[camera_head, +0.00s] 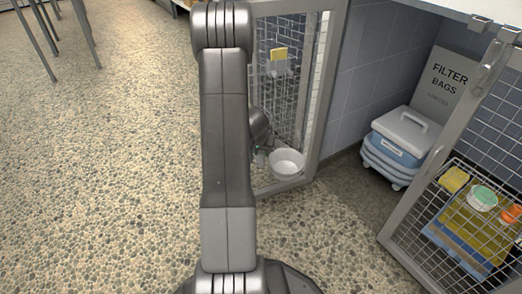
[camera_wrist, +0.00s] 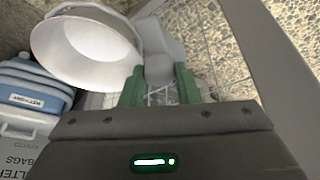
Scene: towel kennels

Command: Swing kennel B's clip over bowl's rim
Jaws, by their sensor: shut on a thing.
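A white bowl (camera_head: 286,163) sits low against the mesh of the open kennel door (camera_head: 312,110). In the wrist view the bowl (camera_wrist: 88,48) is at upper left, its open mouth towards the camera. A pale grey clip (camera_wrist: 160,68) is between the green fingertips of my gripper (camera_wrist: 159,84), which is shut on it. The clip is right beside the bowl's rim; I cannot tell whether it overlaps the rim. In the head view my gripper (camera_head: 262,150) is mostly hidden behind my arm, just left of the bowl.
A blue and white lidded box (camera_head: 398,140) and a filter bags carton (camera_head: 445,85) stand right of the door. Another mesh door (camera_head: 440,165) is at far right, with towels and small items behind it.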

